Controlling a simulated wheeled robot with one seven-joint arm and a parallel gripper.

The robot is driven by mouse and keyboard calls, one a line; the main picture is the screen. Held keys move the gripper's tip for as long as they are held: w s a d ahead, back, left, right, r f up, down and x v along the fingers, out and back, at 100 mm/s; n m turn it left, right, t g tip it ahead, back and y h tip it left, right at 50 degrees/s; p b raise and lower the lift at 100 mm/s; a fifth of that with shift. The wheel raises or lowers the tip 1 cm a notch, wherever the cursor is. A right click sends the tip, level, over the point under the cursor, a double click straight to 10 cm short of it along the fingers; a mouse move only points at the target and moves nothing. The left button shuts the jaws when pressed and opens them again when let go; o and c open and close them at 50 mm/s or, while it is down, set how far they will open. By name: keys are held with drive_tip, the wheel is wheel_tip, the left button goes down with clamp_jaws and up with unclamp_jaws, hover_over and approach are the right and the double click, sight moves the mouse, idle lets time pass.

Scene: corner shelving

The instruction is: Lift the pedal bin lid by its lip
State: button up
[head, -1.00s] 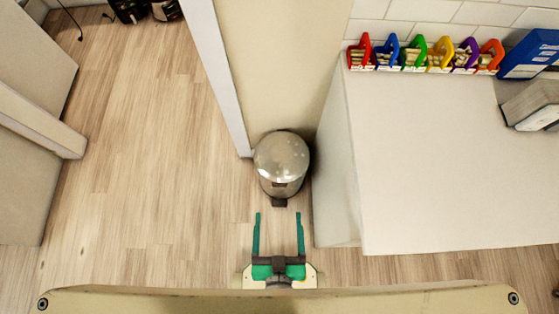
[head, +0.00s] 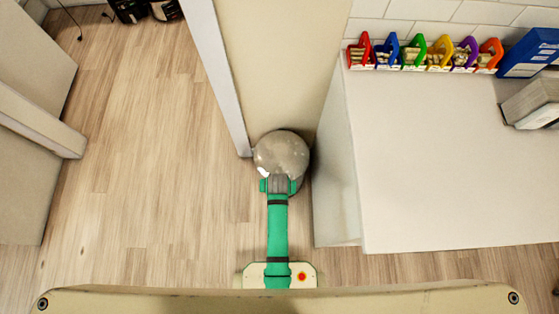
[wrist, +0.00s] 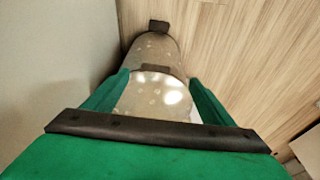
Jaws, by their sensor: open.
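The pedal bin (head: 281,150) stands on the floor in the corner, its round, speckled metal lid facing up and looking shut. In the wrist view the lid (wrist: 150,98) shows between my fingers, with a dark lip (wrist: 155,69) at its edge. The bin's body (wrist: 150,48) and dark pedal (wrist: 158,27) show beyond it. My gripper (wrist: 158,77) is open, with one green finger on each side of the lid and lip. I cannot tell whether either finger touches. In the head view my gripper (head: 278,185) is over the bin's front edge and hides the lip and pedal.
A white counter (head: 450,160) stands close on the bin's right. A wall panel (head: 275,65) is right behind the bin. Coloured holders (head: 415,55) line the counter's back. The wooden floor (head: 150,160) to the left is clear.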

drive_tip(key=w+r+g, duration=0.1)
drive_tip(key=w+g, duration=0.2)
drive_tip(key=w, duration=0.1)
drive_tip(key=f, duration=1)
drive_tip(key=shift+w+d+f, duration=0.2)
drive_tip(key=shift+d, duration=0.2)
drive_tip(key=c, duration=1.5)
drive_tip(key=shift+d+r, duration=0.1)
